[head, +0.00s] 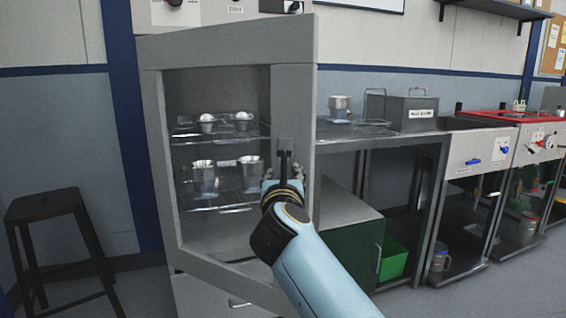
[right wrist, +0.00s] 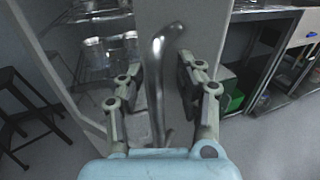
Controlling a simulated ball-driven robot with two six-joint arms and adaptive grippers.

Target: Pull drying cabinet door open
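The drying cabinet (head: 153,120) is grey, with a windowed door whose wide grey frame (head: 307,95) slants across its front. The door appears ajar, its right edge standing out toward me. The upright metal door handle (right wrist: 157,80) is on the right side of the frame; its dark upper part also shows in the head view (head: 284,160). My right gripper (right wrist: 158,88) has its fingers apart, one on each side of the handle. The handle stands between them, and I see gaps beside it. In the head view the right gripper (head: 284,180) partly hides the lower handle. My left gripper is not in view.
Metal cups (head: 204,177) stand on wire racks inside the cabinet. A black stool (head: 45,203) stands on the left. A steel bench (head: 385,140) with a green bin (head: 393,262) below is close on the right. Some floor shows between stool and cabinet.

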